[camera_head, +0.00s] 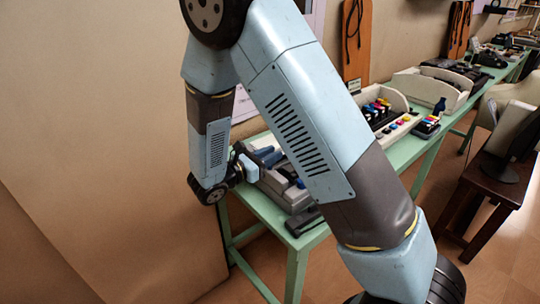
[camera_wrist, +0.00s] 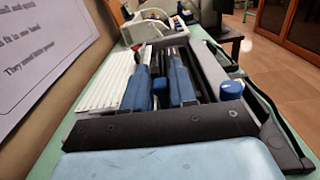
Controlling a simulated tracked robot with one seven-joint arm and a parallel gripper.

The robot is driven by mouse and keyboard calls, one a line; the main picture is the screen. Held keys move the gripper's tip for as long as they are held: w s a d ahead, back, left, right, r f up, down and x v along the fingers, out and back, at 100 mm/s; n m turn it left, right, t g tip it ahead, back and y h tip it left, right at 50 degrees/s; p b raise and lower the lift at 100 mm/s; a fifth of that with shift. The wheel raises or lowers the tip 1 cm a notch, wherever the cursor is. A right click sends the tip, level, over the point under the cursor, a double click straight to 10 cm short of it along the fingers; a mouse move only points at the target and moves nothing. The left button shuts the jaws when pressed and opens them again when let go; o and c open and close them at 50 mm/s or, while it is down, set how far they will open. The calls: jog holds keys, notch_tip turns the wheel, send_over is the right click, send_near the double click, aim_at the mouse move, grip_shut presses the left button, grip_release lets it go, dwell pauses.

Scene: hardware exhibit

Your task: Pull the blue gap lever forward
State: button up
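A grey and black machine (camera_wrist: 207,66), which looks like a printer, sits on the green table, partly hidden by my arm in the head view (camera_head: 290,198). A blue lever cap (camera_wrist: 230,89) stands on its right side in the wrist view; a small blue spot (camera_head: 300,183) in the head view appears to be the same part. My gripper (camera_wrist: 161,72) reaches over the machine with its two blue fingers apart and nothing visible between them. The lever is to the right of the fingers and apart from them. The lever's lower part is hidden behind the dark gripper body.
A wall panel (camera_wrist: 38,50) is close on the left.

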grip_shut()
jog(key=shift+s, duration=0.1)
jog(key=shift+s+d+f+m, duration=0.1)
jog(key=shift+s+d+m, duration=0.2)
jog(key=shift+m, duration=0.5)
jog(key=shift+s+d+f+m, duration=0.1)
jog(key=shift+s+d+m, duration=0.2)
jog(key=shift+m, duration=0.5)
jog(key=shift+s+d+f+m, duration=0.15)
jog(key=shift+s+m, duration=0.15)
jog(key=shift+m, duration=0.3)
jog(key=shift+s+d+f+m, duration=0.1)
jog(key=shift+s+m, duration=0.15)
jog(key=shift+m, duration=0.35)
jog(key=shift+o, duration=1.9)
grip_release()
jog(key=v, duration=1.4)
